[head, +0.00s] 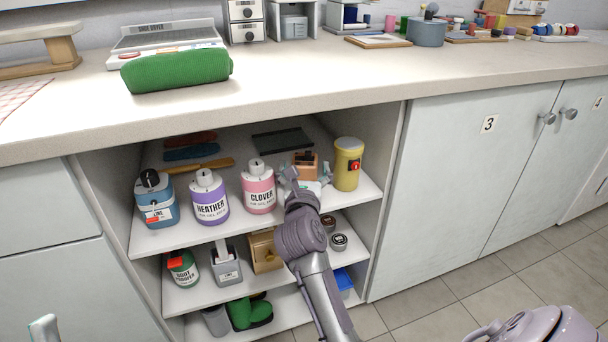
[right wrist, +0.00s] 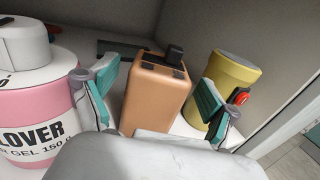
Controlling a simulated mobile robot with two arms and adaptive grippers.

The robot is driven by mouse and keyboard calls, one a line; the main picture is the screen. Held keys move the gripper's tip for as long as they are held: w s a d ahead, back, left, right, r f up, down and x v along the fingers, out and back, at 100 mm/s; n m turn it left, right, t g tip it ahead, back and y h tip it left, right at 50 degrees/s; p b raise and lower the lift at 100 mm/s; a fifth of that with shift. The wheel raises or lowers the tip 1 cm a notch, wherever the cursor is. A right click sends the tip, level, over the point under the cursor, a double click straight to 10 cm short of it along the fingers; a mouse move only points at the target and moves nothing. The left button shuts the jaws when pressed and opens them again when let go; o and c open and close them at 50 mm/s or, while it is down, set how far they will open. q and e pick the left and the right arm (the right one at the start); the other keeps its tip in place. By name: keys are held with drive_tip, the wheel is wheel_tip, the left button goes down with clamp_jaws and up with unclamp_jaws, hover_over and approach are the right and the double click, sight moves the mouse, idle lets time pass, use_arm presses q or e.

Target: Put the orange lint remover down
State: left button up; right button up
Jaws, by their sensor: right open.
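The orange lint remover (head: 305,160) stands upright on the top shelf of the open cabinet, between the pink CLOVER bottle and the yellow canister. In the right wrist view the lint remover (right wrist: 157,95) is an orange block with a dark knob on top. My right gripper (head: 307,176) is open, with its teal pads (right wrist: 157,90) apart on either side of the near end of the lint remover. A gap shows at the right pad; contact at the left pad is unclear. Only a fingertip of my left gripper (head: 43,328) shows at the bottom left.
The CLOVER bottle (head: 258,188) is close on the left and the yellow canister (head: 347,165) close on the right. A dark flat tray (head: 282,139) lies behind. The cabinet's side wall (head: 381,150) bounds the right; the counter (head: 300,75) overhangs above.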

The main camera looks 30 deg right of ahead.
drive_tip(key=v, duration=0.5)
drive_tip(key=shift+r+p, duration=0.1)
drive_tip(key=shift+p, duration=0.3)
drive_tip(key=s+a+r+n+t+h, duration=0.2)
drive_tip(key=s+a+r+n+t, duration=0.2)
drive_tip(key=s+r+n+t, duration=0.7)
use_arm(q)
drive_tip(key=w+f+g+y, duration=0.1)
drive_tip(key=w+f+g, duration=0.2)
drive_tip(key=shift+w+d, duration=0.1)
drive_tip(key=shift+d, duration=0.05)
use_arm(e)
drive_tip(key=s+a+f+n+y, duration=0.1)
drive_tip(key=a+n+y, duration=0.6)
drive_tip(key=n, duration=1)
drive_tip(key=s+a+f+n+g+y, duration=0.1)
drive_tip(key=a+n+y, duration=0.7)
drive_tip(key=n, duration=1)
drive_tip(key=s+y, duration=0.1)
drive_tip(key=y, duration=0.2)
drive_tip(key=shift+s+a+g+y, duration=0.25)
drive_tip(key=shift+s+g+y, duration=0.05)
drive_tip(key=shift+s+y, duration=0.1)
